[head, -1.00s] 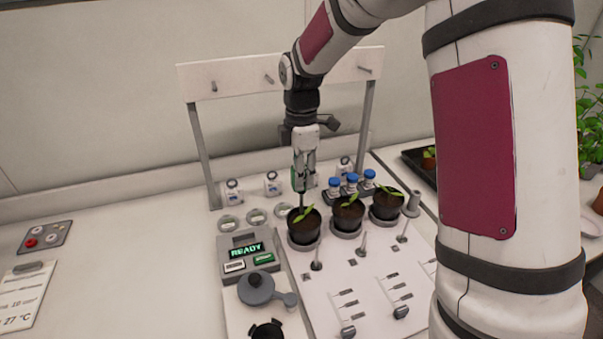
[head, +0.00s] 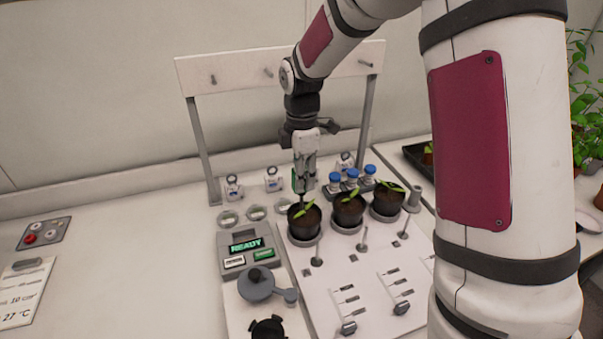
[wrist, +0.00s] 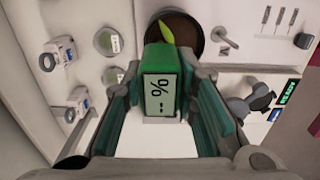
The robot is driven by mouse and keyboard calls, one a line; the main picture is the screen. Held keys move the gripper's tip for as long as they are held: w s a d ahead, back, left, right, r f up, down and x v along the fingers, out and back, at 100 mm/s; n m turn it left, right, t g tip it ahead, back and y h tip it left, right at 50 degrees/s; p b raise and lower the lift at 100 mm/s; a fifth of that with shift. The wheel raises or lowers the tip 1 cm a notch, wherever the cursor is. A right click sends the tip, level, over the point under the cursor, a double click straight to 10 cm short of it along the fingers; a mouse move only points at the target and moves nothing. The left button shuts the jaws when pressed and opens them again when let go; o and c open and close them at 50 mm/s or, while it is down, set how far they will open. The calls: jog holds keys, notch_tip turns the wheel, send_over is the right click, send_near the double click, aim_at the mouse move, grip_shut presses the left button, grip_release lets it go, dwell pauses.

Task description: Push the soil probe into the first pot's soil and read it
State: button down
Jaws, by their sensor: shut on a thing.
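My gripper (head: 305,178) is shut on the green soil probe (head: 295,181), above the leftmost pot. In the wrist view the probe (wrist: 160,95) sits between the fingers, and its display reads "-- %". The first pot (head: 304,231) is black with dark soil and a small seedling. The probe's shaft points down at this soil; I cannot tell whether its tip touches or has entered it. The pot also shows behind the probe in the wrist view (wrist: 185,32), partly hidden.
Two more potted seedlings, a middle pot (head: 347,222) and a right pot (head: 387,209), stand close by. Blue-capped bottles (head: 352,177) are behind them. A grey device (head: 246,256) showing "READY" is at left. An overhead rack (head: 235,73) stands behind.

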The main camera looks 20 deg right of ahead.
jog(key=shift+f, duration=0.6)
jog(key=shift+f+b, duration=0.3)
jog(key=shift+f, duration=0.4)
jog(key=c, duration=1.2)
grip_release()
